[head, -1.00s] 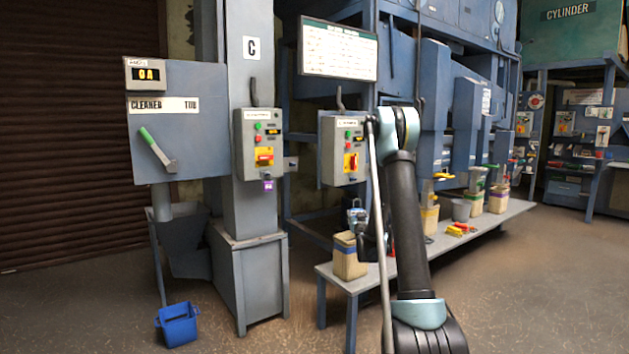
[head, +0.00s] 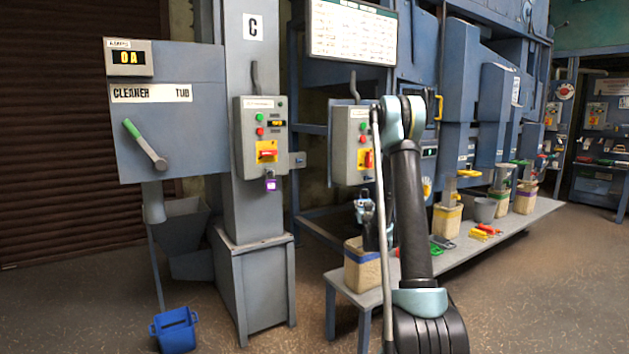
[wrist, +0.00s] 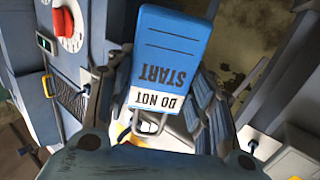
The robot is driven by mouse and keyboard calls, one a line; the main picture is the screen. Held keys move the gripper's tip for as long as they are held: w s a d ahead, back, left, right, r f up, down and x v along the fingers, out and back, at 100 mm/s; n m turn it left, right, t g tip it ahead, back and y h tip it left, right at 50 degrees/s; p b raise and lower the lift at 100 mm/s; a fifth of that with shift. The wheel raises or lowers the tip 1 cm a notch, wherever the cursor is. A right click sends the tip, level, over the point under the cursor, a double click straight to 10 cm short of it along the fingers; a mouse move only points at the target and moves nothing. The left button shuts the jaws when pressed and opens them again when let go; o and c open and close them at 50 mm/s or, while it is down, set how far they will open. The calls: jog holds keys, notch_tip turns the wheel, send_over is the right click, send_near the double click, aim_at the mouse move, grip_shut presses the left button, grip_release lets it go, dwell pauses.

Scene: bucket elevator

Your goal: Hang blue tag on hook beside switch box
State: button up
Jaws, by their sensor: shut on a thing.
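The blue tag (wrist: 174,45) hangs in the wrist view with "DO NOT START" upside down, a white strip and a wire loop at its lower end. My gripper (wrist: 150,122) is shut on the tag near this loop; the exact grip is partly hidden. In the head view my gripper (head: 364,208) is in front of the bench, and the tag cannot be made out. A grey switch box (head: 262,140) with a red-yellow switch and a purple lock is on column C. A small grey bracket (head: 298,160) sits at its right; I cannot tell whether it is the hook.
A second switch box (head: 352,145) stands behind my arm. A low bench (head: 450,262) with bins and tools runs to the right. A cleaner panel (head: 170,115) with a green-handled lever is at left. A blue bucket (head: 175,330) is on the floor. Open floor lies in front.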

jog(key=shift+d, duration=0.25)
